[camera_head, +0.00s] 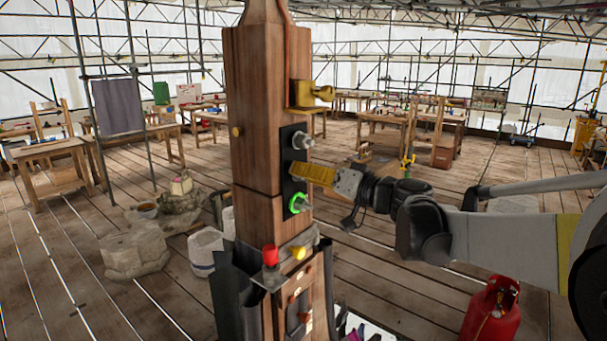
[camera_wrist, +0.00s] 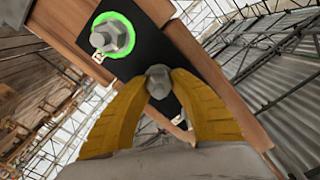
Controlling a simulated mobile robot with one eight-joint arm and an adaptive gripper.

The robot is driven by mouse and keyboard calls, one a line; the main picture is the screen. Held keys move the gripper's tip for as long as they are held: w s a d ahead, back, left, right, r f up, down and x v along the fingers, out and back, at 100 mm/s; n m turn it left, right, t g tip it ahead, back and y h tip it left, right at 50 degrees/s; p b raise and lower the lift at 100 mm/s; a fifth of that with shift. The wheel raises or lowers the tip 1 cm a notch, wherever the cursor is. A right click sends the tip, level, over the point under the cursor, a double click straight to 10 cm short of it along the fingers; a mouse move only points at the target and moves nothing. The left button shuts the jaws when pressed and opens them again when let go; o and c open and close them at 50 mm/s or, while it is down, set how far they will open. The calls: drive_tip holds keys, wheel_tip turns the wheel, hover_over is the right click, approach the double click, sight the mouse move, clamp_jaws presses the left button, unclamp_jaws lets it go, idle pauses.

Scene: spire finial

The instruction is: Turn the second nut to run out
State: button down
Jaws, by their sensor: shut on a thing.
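A black plate (camera_head: 289,180) is fixed to the face of the wooden post. A grey nut (camera_head: 302,140) shows near its upper end. A nut with a bright green ring (camera_head: 298,203) shows near its lower end. My gripper (camera_head: 300,170) reaches the plate from the right, between these two. In the wrist view its yellow fingers (camera_wrist: 158,92) are shut on a grey hex nut (camera_wrist: 158,76). In the head view the fingers hide that nut. The green-ringed nut (camera_wrist: 113,37) is clear of the fingers, at upper left in the wrist view.
The wooden post (camera_head: 255,110) stands upright. A brass bracket (camera_head: 309,94) juts out above the plate. A red knob (camera_head: 270,256) and a yellow knob (camera_head: 298,252) sit below it. A red gas bottle (camera_head: 491,311) stands at lower right.

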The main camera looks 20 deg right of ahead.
drive_tip(key=n, duration=0.4)
drive_tip(key=shift+a+r+n, duration=0.1)
drive_tip(key=shift+n, duration=0.2)
drive_tip(key=n, duration=0.5)
drive_tip(key=shift+s+a, duration=0.1)
drive_tip(key=n, duration=0.5)
drive_tip(key=shift+b, duration=0.35)
drive_tip(key=n, duration=0.4)
drive_tip(key=shift+s+a, duration=0.1)
drive_tip(key=shift+n, duration=0.3)
drive_tip(key=c, duration=1.1)
unclamp_jaws()
